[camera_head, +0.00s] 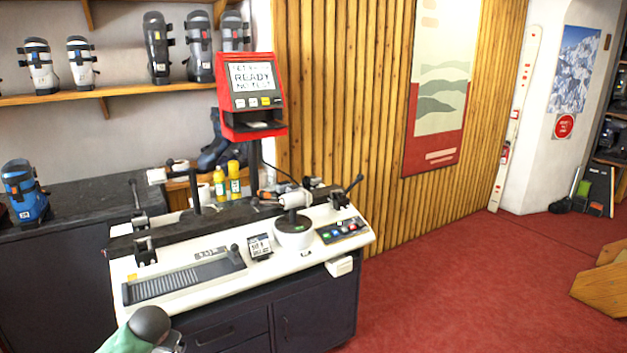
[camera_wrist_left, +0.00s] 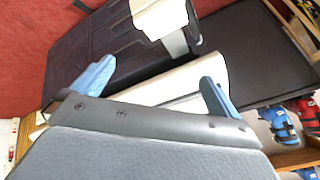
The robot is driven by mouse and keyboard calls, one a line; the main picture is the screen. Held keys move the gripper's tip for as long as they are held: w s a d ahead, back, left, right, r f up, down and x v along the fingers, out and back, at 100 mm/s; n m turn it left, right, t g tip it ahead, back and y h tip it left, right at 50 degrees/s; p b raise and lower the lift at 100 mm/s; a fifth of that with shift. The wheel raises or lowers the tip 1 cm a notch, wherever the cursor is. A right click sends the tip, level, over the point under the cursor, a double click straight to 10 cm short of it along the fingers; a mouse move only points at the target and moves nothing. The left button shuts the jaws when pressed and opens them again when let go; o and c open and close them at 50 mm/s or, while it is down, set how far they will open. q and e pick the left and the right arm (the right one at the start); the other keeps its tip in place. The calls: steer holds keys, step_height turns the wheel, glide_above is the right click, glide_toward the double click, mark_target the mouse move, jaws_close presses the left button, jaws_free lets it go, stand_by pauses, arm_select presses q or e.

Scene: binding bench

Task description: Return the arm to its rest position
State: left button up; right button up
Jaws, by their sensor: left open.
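My left gripper (camera_wrist_left: 154,86) shows in the left wrist view with its two blue fingers spread apart. Nothing is held between them. The pale edge of the binding bench lies behind the fingers there. In the head view, part of my left arm (camera_head: 148,326) comes in at the bottom edge, in front of the white-topped binding bench (camera_head: 190,262). The rest of that arm is cut off by the frame. My right arm and gripper show in neither view.
A red-framed screen (camera_head: 252,88) stands on a post behind the bench. Yellow bottles (camera_head: 234,178) stand at its back. A blue ski boot (camera_head: 25,192) sits on the dark counter (camera_head: 85,168) at left. Open red carpet (camera_head: 440,285) lies to the right.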

arm_select(q)
steer(key=s+d+f+m+h, duration=0.1)
steer(key=s+d+f, duration=0.2)
steer(key=s+d, duration=0.35)
steer(key=s+d+f+m+h, duration=0.1)
steer(key=s+d+f+m, duration=0.15)
steer(key=s+d, duration=0.45)
steer(key=s+d+f+n+g, duration=0.1)
steer(key=s+d+f, duration=0.3)
steer(key=s, duration=0.4)
steer(key=s+d+f+n+g+h, duration=0.1)
steer(key=s+d+f, duration=0.3)
steer(key=s, duration=0.5)
steer(key=s+d+f+n+g+h, duration=0.1)
steer(key=s+d+f+g, duration=0.1)
steer(key=s+f, duration=0.4)
steer(key=shift+s+d+f, duration=0.25)
steer(key=shift+s+d, duration=0.65)
steer(key=shift+s, duration=0.35)
steer(key=shift+w, duration=0.1)
